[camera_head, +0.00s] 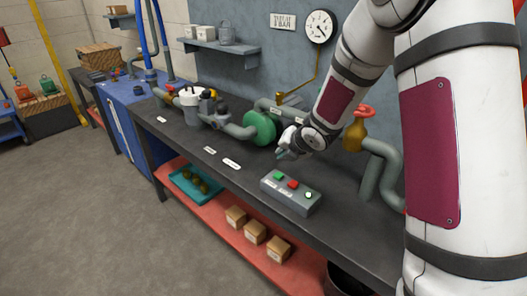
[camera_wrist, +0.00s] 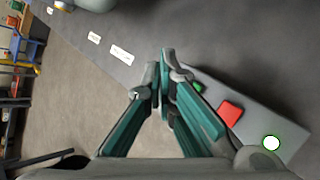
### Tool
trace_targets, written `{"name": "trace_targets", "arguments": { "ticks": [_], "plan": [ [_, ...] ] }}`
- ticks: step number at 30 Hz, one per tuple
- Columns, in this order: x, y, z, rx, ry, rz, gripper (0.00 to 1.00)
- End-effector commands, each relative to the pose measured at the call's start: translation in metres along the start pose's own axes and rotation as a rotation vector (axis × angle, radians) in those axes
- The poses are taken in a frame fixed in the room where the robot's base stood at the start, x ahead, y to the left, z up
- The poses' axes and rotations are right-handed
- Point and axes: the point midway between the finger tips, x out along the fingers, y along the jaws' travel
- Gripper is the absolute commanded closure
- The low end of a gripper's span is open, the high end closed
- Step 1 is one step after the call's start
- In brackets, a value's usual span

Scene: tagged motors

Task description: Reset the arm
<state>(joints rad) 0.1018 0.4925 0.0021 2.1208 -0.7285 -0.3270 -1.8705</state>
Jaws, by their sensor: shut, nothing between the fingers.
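My arm reaches in from the right in the head view, over a dark workbench (camera_head: 232,150). My gripper (camera_head: 282,154) hangs above the bench, behind and above a grey control box (camera_head: 290,196) with a green, a red and a white button. In the wrist view the teal fingers of my gripper (camera_wrist: 160,70) meet at their tips and hold nothing. The red button (camera_wrist: 230,113) and the white button (camera_wrist: 271,143) show to the right of the fingers. The green button (camera_wrist: 198,87) is partly hidden behind a finger.
A green round flange (camera_head: 259,128) on grey pipework stands behind my gripper. A brass valve (camera_head: 355,132) with a red handwheel is close to my forearm. Small white labels (camera_head: 231,164) lie on the bench. The red lower shelf (camera_head: 202,210) holds a teal tray and cardboard boxes.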

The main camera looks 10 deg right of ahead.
Motion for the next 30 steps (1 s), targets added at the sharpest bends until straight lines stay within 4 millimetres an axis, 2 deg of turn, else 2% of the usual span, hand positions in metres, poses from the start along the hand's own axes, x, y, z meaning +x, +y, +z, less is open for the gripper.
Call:
{"name": "trace_targets", "arguments": {
  "ticks": [5,8,12,17,23,26,30],
  "plan": [
    [-0.014,0.002,0.006,0.060,-0.016,-0.020,1.00],
    [-0.043,0.004,0.016,0.194,-0.047,-0.060,1.00],
    [-0.104,0.005,0.026,0.489,-0.112,-0.134,1.00],
    [-0.175,0.000,0.021,0.863,-0.186,-0.201,1.00],
    [-0.260,-0.010,-0.008,1.334,-0.263,-0.263,1.00],
    [-0.299,-0.015,-0.031,1.569,-0.293,-0.289,1.00],
    [-0.349,-0.022,-0.070,1.894,-0.325,-0.331,1.00]
  ]
}}
